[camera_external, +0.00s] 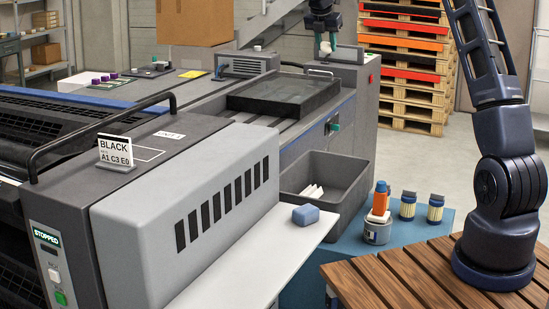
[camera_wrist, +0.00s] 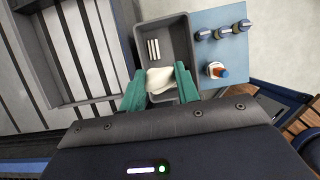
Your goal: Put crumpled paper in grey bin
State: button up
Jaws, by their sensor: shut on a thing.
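My gripper (camera_wrist: 158,88) has green fingers and is shut on a white crumpled paper (camera_wrist: 160,79). In the external view my gripper (camera_external: 326,44) is at the top, high above the far end of the machine, with the pale paper (camera_external: 325,48) between its fingers. The grey bin (camera_external: 345,171) stands open beside the machine, with several white strips inside. In the wrist view the paper overlaps the near part of the grey bin (camera_wrist: 177,42), apparently well above it. The paper's underside is hidden.
A wooden slatted table (camera_external: 425,280) is at front right.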

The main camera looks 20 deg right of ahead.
notch_tip(320, 180, down, 56)
jog(key=shift+r, duration=0.15)
dwell(0.3)
jog(key=o, duration=0.9)
